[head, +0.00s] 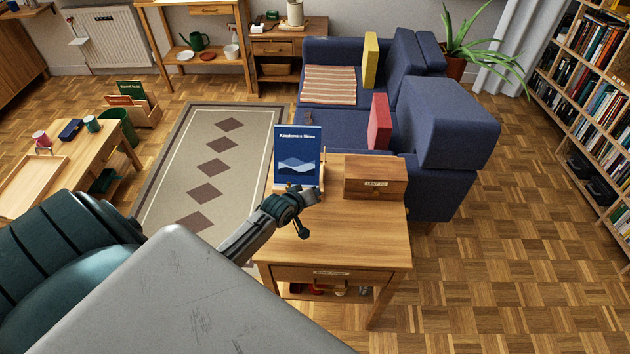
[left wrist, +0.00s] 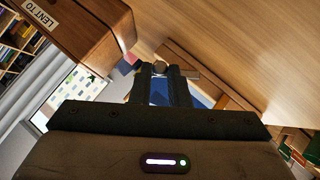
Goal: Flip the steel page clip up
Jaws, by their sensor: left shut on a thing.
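A blue book (head: 298,156) with a wave on its cover stands upright on a wooden book stand at the back left of the small wooden table (head: 355,235). My left gripper (head: 303,197) is at the foot of the book, in front of the stand. In the left wrist view its fingers (left wrist: 160,74) are closed on a small round metal end, likely part of the steel page clip (left wrist: 190,73). A short grey bar of the clip shows beside the fingertips. The rest of the clip is hidden. The blue book (left wrist: 160,94) shows between the fingers. My right gripper is not in view.
A wooden box labelled "LENT TO" (head: 376,178) stands to the right of the book; it also shows in the left wrist view (left wrist: 80,30). The table's front top is clear. A blue sofa (head: 437,130) stands behind the table, and a rug (head: 245,125) lies to the left.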

